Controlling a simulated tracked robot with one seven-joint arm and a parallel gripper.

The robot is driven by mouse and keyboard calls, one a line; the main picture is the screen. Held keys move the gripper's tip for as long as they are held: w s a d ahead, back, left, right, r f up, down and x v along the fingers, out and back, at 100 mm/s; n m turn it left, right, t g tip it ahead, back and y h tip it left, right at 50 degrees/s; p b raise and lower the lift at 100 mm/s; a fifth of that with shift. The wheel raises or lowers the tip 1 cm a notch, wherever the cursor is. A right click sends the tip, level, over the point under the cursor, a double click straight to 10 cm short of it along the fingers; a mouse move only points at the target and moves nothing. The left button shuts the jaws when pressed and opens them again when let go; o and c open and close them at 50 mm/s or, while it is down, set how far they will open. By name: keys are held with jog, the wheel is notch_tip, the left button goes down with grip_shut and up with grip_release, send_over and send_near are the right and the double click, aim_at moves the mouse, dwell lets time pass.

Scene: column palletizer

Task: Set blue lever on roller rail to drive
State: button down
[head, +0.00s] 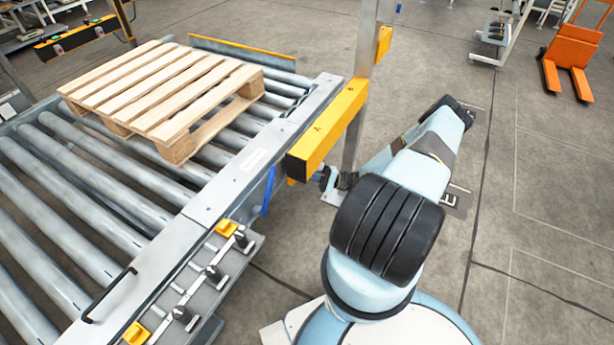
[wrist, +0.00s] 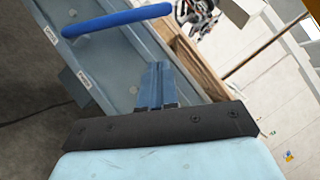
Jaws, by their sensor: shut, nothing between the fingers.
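The blue lever (head: 269,191) is on the outer side of the roller rail (head: 240,160), a slim bar standing steep and slightly tilted. In the wrist view the lever (wrist: 118,19) is a long rounded blue bar across the top left. Its left end lies near one of two small white labels (wrist: 79,35); the other label (wrist: 85,82) is lower down. The label text is too small to read. My gripper (wrist: 158,72) is shut and empty, pointing at the rail side, apart from the lever in the picture. In the head view my gripper (head: 324,178) is right of the lever, partly hidden.
A yellow beam (head: 330,127) on a metal post is just above my gripper. A wooden pallet (head: 165,90) lies on the rollers. A control ledge (head: 205,275) with several black knobs is along the near rail.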

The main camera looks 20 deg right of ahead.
jog(key=w+a+r, duration=0.1)
jog(key=a+r, duration=0.3)
jog(key=a, duration=0.5)
jog(key=shift+w+a, duration=0.2)
jog(key=shift+a, duration=0.05)
